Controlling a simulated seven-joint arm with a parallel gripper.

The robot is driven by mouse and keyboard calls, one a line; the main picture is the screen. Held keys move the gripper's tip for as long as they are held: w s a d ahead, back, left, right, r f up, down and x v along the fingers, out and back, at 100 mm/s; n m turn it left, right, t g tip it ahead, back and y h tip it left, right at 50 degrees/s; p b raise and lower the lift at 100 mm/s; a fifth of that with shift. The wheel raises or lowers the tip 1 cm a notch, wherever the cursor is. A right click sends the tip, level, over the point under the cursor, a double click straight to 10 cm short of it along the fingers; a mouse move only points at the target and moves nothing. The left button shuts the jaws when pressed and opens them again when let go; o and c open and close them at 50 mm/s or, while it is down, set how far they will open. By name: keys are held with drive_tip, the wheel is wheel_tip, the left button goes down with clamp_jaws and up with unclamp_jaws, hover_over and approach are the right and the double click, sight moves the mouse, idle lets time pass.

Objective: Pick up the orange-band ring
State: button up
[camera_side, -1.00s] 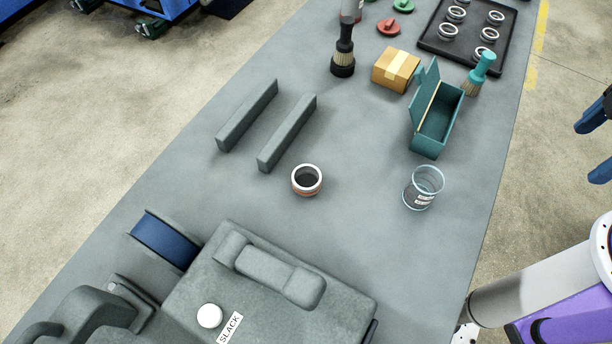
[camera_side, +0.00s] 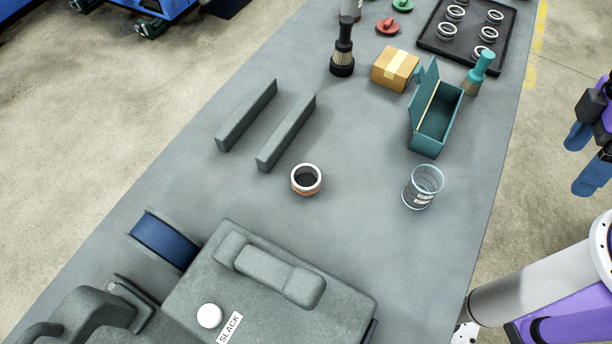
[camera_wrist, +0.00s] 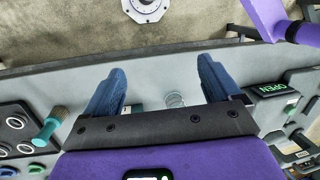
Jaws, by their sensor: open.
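The orange-band ring (camera_side: 306,180) lies on the grey bench in the side view, white on its rim with an orange band around its side. It stands in front of two parallel grey bars and behind the grey machine. My gripper (camera_side: 590,158) is at the right edge of the side view, beyond the bench edge and far from the ring. Its blue fingers are apart with nothing between them. In the wrist view my gripper (camera_wrist: 160,88) shows both blue fingers spread wide. I cannot make out the orange-band ring in the wrist view.
A clear glass jar (camera_side: 423,187) and an open teal box (camera_side: 434,125) stand right of the ring. A cardboard box (camera_side: 396,70), brushes and a black tray (camera_side: 425,40) of rings are farther back. The grey machine (camera_side: 260,290) fills the front. Bench around the ring is clear.

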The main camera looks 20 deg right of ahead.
drive_tip(key=w+a+f+m+g+y, duration=0.1)
drive_tip(key=w+a+m+y, duration=0.25)
drive_tip(key=a+m, duration=0.45)
drive_tip(key=w+a+f+m+g+y, duration=0.15)
drive_tip(key=a+m+y, duration=0.4)
drive_tip(key=a, duration=0.55)
drive_tip(key=w+a+f+m+g+y, duration=0.1)
drive_tip(key=w+a+m+y, duration=0.2)
drive_tip(key=a+m, duration=0.5)
drive_tip(key=m+t+y, duration=0.1)
drive_tip(key=m+t, duration=0.7)
approach(293, 181)
wheel_tip(293, 181, up, 5)
drive_tip(key=w, duration=0.1)
drive_tip(key=shift+a+f, duration=0.1)
drive_tip(key=shift+f, duration=1.65)
drive_tip(key=shift+a+f, duration=0.15)
drive_tip(key=shift+f, duration=1.6)
drive_tip(key=x, duration=0.5)
drive_tip(key=c, duration=1.2)
drive_tip(key=shift+c, duration=0.3)
drive_tip(key=shift+r, duration=0.2)
